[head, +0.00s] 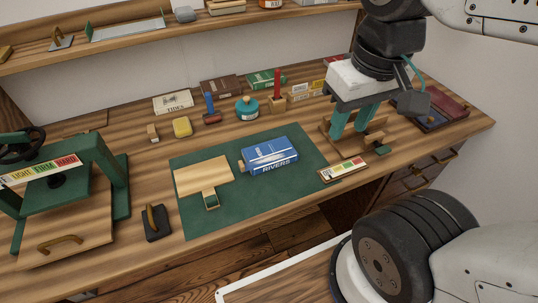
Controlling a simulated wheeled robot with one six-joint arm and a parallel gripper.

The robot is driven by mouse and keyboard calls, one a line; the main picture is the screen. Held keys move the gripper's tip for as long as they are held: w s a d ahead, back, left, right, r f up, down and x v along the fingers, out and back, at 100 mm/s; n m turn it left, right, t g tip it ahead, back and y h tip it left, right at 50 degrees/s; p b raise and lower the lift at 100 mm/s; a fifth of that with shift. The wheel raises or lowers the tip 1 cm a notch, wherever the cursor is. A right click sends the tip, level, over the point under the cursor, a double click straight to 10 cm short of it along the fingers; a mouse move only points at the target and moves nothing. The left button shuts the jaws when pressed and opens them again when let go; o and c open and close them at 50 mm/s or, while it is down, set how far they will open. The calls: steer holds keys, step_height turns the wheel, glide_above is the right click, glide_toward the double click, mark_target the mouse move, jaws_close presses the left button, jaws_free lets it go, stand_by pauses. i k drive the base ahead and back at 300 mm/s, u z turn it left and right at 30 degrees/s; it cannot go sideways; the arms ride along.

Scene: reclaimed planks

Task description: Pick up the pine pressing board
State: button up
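A pale wooden board that looks like the pine pressing board (203,175) lies flat on the left part of the green mat (240,213). My gripper (353,128), with two teal fingers, hangs over the right side of the bench, well to the right of the board. Its fingers are apart and I see nothing held between them. A wooden stand (376,139) is behind and below the fingers, partly hidden by them.
A blue book (270,155) lies on the mat right of the board. A green press (118,185) with a wooden plate stands at left, and a dark handled block (156,222) is near the front edge. A gauge strip (343,169) lies right of the mat. Books and tools line the back.

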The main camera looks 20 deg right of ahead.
mark_target(203, 177)
steer(key=k, duration=0.5)
steer(key=u, duration=2.45)
steer(key=i, duration=1.4)
steer(key=z, duration=2)
